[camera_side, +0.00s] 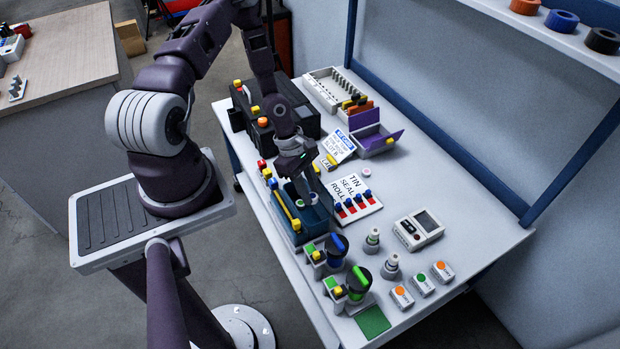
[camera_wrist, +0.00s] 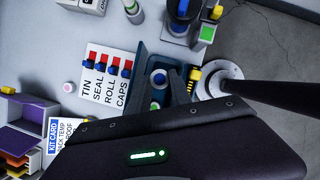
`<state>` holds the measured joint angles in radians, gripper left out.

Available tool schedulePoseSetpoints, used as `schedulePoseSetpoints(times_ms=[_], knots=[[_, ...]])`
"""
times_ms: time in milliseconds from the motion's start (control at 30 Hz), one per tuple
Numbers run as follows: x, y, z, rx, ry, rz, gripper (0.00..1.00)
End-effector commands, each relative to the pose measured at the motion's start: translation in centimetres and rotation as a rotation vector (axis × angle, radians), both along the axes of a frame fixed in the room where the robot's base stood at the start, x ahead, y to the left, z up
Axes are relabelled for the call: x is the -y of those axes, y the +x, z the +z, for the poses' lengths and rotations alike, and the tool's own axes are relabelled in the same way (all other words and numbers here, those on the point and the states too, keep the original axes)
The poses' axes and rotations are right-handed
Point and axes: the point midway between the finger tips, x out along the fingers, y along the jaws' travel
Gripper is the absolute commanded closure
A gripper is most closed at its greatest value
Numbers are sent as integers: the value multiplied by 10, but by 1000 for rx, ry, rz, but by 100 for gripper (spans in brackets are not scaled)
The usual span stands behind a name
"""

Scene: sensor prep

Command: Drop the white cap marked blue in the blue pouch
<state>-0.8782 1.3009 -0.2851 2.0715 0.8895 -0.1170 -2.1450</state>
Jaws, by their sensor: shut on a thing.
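My gripper (camera_side: 312,188) points down at the dark blue open bin (camera_side: 325,213), the only blue container I can make out. Its fingers (camera_wrist: 163,82) reach in or just over the bin in the wrist view. The white cap with a blue centre (camera_wrist: 158,77) shows between the dark fingers, and they appear shut on it. A second round cap, greenish in the middle (camera_wrist: 155,105), is close by in the bin. In the side view the fingers partly hide the caps, so height above the bin floor is unclear.
The board reading TIN SEAL ROLL CAPS (camera_side: 353,197) lies beside the bin. A pink-centred white cap (camera_side: 367,170) is on the table. The purple open box (camera_side: 376,139) and black case (camera_side: 270,112) stand behind. Green and blue-topped devices (camera_side: 335,250) stand in front.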

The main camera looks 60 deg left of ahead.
Motion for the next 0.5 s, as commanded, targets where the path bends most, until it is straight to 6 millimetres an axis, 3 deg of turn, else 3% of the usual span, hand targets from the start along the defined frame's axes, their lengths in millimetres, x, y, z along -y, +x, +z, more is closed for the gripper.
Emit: schedulePoseSetpoints(times_ms=[500], knots=[[0,0,-56,0,0,0,100]])
